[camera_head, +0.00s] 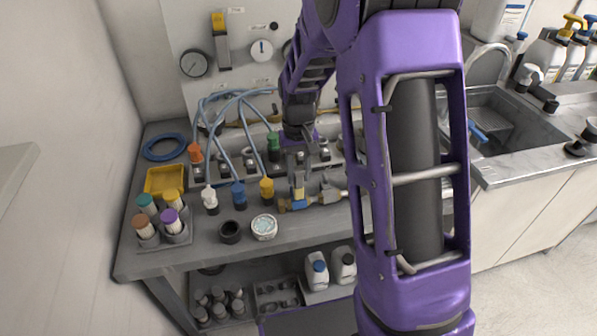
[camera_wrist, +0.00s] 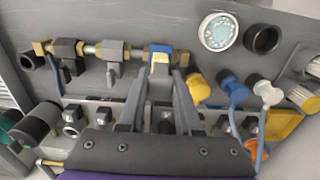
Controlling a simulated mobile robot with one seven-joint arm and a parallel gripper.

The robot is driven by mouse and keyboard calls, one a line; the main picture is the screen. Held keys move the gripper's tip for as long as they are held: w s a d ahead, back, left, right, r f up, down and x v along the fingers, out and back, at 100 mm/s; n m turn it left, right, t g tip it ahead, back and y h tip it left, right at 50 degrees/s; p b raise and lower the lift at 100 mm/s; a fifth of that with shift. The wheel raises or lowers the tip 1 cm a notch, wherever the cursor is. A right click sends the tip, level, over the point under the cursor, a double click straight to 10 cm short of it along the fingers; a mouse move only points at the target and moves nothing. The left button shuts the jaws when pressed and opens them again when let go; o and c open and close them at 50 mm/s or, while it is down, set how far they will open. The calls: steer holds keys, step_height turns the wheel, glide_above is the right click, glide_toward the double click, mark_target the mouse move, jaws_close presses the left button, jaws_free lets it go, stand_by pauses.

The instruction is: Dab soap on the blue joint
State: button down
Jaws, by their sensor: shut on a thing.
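A brass and grey pipe assembly with valves (camera_head: 328,197) lies along the bench; it also shows in the wrist view (camera_wrist: 110,49). Its blue joint (camera_head: 299,206) sits near the left end in the head view and near the right end in the wrist view (camera_wrist: 161,48). My gripper (camera_head: 297,182) points down at this joint. Its fingers (camera_wrist: 160,82) are shut on a small yellow pad (camera_wrist: 160,58), which appears to touch the blue joint; exact contact is hard to tell. A round tin with pale, speckled contents (camera_head: 264,226) stands to the left, also in the wrist view (camera_wrist: 218,32).
A black cup (camera_head: 230,231) stands beside the tin. White (camera_head: 210,200), blue (camera_head: 238,196) and yellow-topped (camera_head: 266,190) pieces stand close by. A yellow tray (camera_head: 165,180) and a rack of capped containers (camera_head: 165,232) are at left. Blue hoses (camera_head: 235,110) rise behind; a sink (camera_head: 510,120) is right.

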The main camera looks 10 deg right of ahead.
steer(key=shift+f, duration=0.5)
stand_by(1.1)
steer(key=shift+r+p, duration=1.55)
steer(key=shift+r, duration=2)
